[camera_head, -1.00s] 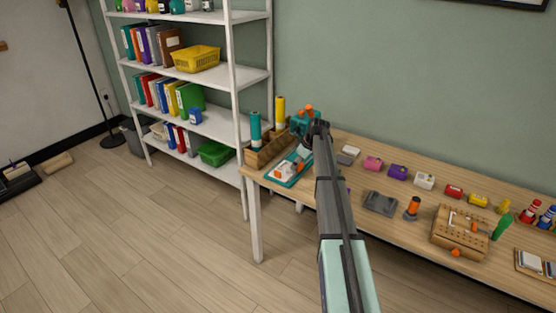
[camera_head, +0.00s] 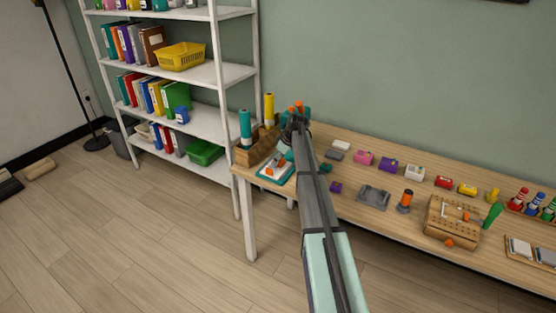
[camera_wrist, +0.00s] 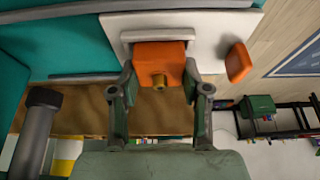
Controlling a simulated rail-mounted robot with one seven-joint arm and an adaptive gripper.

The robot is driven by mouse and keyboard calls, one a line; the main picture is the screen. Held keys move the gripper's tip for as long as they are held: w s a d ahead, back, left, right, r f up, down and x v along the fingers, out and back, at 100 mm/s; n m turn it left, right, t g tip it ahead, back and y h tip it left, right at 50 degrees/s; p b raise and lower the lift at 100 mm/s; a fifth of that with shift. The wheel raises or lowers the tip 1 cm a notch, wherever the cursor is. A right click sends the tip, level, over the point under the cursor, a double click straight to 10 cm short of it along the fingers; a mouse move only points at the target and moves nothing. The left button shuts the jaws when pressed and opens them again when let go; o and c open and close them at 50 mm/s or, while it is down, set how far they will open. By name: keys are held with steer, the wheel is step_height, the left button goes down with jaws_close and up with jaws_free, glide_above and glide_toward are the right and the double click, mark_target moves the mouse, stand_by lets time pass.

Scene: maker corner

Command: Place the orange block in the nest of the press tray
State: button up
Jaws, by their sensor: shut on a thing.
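The orange block (camera_wrist: 160,62) is between the two fingers of my gripper (camera_wrist: 160,92) in the wrist view. My gripper is shut on it. A small brass-coloured stub sticks out of the block's near face. The block is at a recess in the white press tray (camera_wrist: 205,24); whether it is seated there cannot be told. A separate orange knob (camera_wrist: 238,62) stands on the white part to the right. In the head view, the teal and white press (camera_head: 268,177) is at the table's left end, and my arm partly hides the gripper there.
A wooden organiser (camera_head: 247,156) with teal and yellow tubes stands behind the press. A grey fixture (camera_head: 373,196), a wooden pegboard box (camera_head: 440,222) and several coloured small blocks occupy the table to the right. A white shelf (camera_head: 225,75) stands at the left.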

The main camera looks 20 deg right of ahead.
steer(key=shift+f, duration=0.2)
steer(key=o, duration=1.3)
steer(key=shift+c, duration=0.2)
steer(key=shift+r, duration=0.1)
steer(key=shift+r, duration=0.2)
steer(key=b+v, duration=0.2)
steer(key=v, duration=1)
steer(key=shift+w, duration=0.1)
